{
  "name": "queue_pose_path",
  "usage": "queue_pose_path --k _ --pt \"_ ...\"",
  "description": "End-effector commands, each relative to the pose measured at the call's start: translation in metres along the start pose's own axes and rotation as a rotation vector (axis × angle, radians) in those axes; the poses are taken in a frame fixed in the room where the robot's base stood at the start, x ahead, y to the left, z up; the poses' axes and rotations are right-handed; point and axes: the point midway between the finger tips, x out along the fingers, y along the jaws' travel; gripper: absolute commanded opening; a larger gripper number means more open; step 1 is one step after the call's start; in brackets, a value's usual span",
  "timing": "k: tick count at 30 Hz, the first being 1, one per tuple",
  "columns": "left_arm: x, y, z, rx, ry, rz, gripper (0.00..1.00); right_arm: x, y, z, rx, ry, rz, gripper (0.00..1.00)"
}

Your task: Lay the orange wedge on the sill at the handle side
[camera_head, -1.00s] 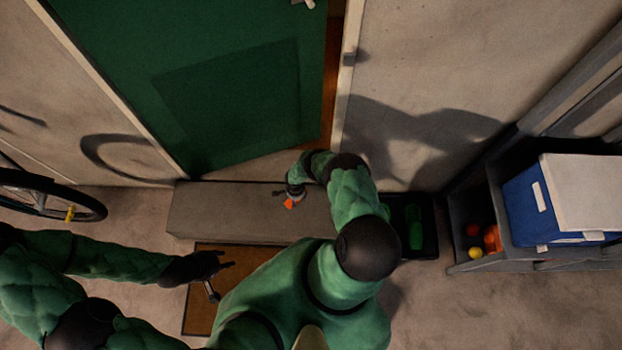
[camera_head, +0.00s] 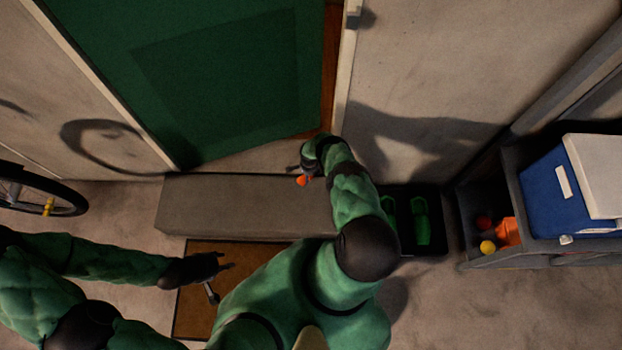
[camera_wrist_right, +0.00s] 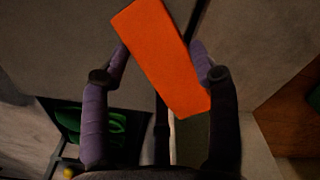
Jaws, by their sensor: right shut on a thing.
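The orange wedge (camera_head: 302,181) is held in my right gripper (camera_head: 304,174), which is shut on it. In the right wrist view the wedge (camera_wrist_right: 160,58) lies slanted between the two fingers (camera_wrist_right: 160,62). In the head view it appears over the back edge of the long grey step (camera_head: 230,205), near the gap at the green door's (camera_head: 220,80) free edge. I cannot tell whether the wedge touches a surface. The pale sill strip (camera_head: 265,158) shows under the door. My left gripper (camera_head: 221,281) is open and empty above the brown mat (camera_head: 205,315).
A black tray (camera_head: 432,247) with green boots (camera_head: 421,220) stands right of the step. Further right is a dark shelf (camera_head: 480,262) with balls and a blue box (camera_head: 545,200). A bicycle wheel (camera_head: 40,205) stands at the left. The step's left part is clear.

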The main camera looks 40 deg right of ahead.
Motion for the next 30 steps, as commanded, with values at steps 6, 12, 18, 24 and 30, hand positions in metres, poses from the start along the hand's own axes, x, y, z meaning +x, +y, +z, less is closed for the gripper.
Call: queue_pose_path --k 6,12,18,24,30 --pt "0.008 -0.003 0.000 0.000 0.000 0.000 0.40 0.007 -0.002 -0.006 0.000 0.001 0.000 0.22" --pt "0.020 -0.007 -0.001 0.000 0.001 0.000 0.40 0.018 -0.004 -0.013 0.001 0.001 -0.001 0.22" --pt "0.039 -0.014 -0.002 0.000 0.000 0.000 0.40 0.044 -0.004 -0.013 0.000 -0.001 0.000 0.22" --pt "0.040 -0.014 -0.002 0.000 0.000 0.000 0.40 0.045 -0.005 -0.014 0.000 0.001 -0.002 0.22" --pt "0.040 -0.014 -0.002 0.000 0.000 0.000 0.40 0.047 -0.004 -0.013 -0.001 0.001 -0.001 0.22"
